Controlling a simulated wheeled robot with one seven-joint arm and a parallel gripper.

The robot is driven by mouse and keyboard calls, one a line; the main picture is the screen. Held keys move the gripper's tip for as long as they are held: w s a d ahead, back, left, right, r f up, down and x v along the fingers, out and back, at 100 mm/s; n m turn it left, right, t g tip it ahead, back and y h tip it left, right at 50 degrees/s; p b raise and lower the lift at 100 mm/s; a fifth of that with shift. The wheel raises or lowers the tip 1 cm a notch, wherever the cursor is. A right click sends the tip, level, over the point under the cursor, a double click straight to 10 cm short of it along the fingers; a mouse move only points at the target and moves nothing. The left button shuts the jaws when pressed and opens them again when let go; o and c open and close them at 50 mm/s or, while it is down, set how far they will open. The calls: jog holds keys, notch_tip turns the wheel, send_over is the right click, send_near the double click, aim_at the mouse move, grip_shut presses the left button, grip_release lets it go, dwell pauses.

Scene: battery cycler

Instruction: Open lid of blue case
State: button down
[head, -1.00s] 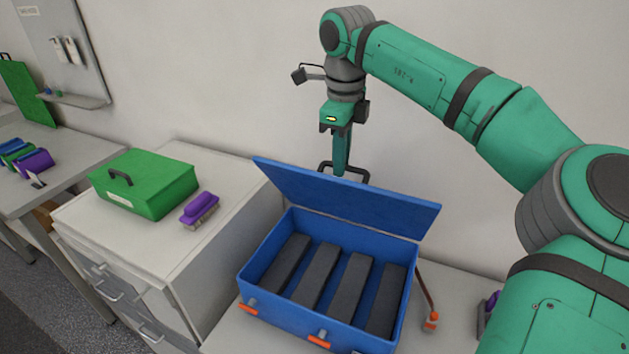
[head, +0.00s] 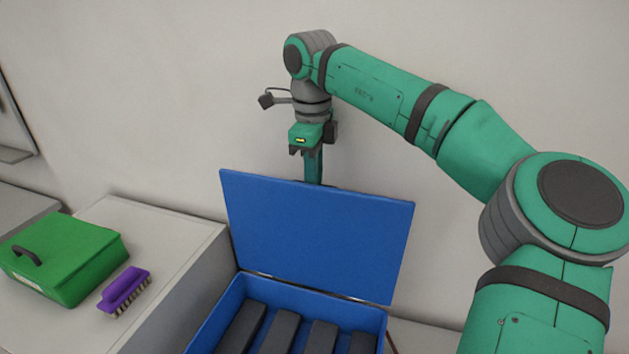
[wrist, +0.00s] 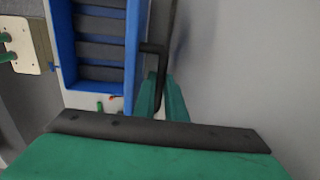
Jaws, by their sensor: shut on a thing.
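The blue case (head: 238,300) stands on the counter with its lid (head: 315,235) raised steeply, its inner face toward the head camera. Dark grey bars lie side by side inside the case. My gripper (head: 313,165) points down behind the lid's top edge, and the lid hides its fingertips in the head view. In the wrist view my gripper (wrist: 162,100) is shut on the dark handle (wrist: 152,48) of the lid, with the open case (wrist: 62,50) to the left.
A green case (head: 75,270) with a dark handle and a purple brush (head: 125,290) sit on the white cabinet (head: 180,232) at left. The wall is close behind the lid and my gripper.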

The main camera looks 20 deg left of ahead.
jog(key=shift+w+d, duration=0.1)
jog(key=shift+d, duration=0.05)
jog(key=c, duration=1.8)
grip_release()
jog(key=shift+w, duration=0.1)
jog(key=shift+s+a, duration=0.2)
jog(key=shift+a, duration=0.05)
jog(key=shift+d+r, duration=0.1)
jog(key=shift+r, duration=0.3)
notch_tip(320, 180, up, 10)
jog(key=shift+s, duration=0.35)
